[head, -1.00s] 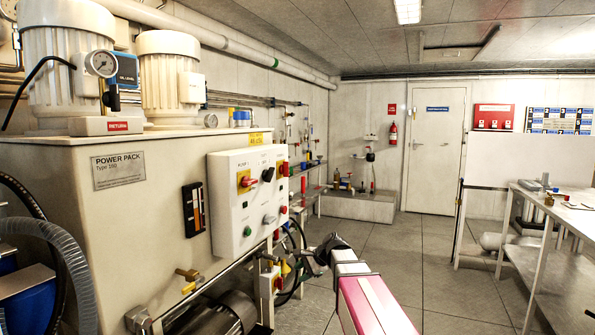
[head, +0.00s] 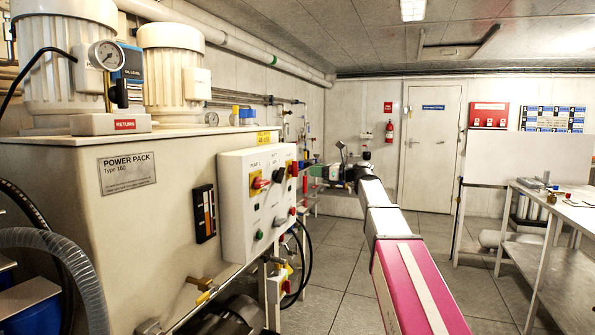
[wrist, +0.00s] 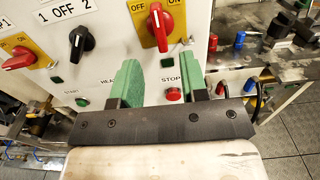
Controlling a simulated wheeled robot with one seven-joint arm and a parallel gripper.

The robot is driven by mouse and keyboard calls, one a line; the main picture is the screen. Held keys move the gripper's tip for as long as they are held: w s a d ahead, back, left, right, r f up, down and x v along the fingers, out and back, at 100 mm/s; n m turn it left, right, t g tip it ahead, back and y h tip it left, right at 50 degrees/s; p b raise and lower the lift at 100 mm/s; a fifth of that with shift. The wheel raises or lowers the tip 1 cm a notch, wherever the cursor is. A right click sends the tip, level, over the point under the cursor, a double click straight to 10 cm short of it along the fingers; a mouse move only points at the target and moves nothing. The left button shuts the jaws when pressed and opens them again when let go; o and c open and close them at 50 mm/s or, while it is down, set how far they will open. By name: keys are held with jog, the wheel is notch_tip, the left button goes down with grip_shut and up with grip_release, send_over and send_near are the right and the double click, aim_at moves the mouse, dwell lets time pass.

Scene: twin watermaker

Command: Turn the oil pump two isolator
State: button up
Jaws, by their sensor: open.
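The oil pump two isolator is a red rotary handle (wrist: 160,28) on a yellow plate marked OFF and ON, on the white control panel (wrist: 205,50). In the head view its red handle (head: 294,168) shows near the panel's right end. My gripper (wrist: 160,80) is open, with two green fingers spread below the handle in the wrist view. Nothing is between the fingers but the panel face behind. The handle appears just ahead of the fingers, apart from them. In the head view my gripper (head: 318,171) is right of the panel, its finger detail small.
A black 1 OFF 2 selector (wrist: 80,42) and another red isolator (wrist: 18,60) sit to the left. A red stop button (wrist: 174,95) is near the right finger. Pipes and valves (wrist: 245,55) stand to the right. The floor (head: 335,260) beyond the power pack is clear.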

aim_at(296, 169)
jog(key=x, duration=0.8)
jog(key=shift+w+a+f, duration=0.1)
jog(key=shift+w+a, duration=0.05)
jog(key=shift+a, duration=0.25)
grip_shut()
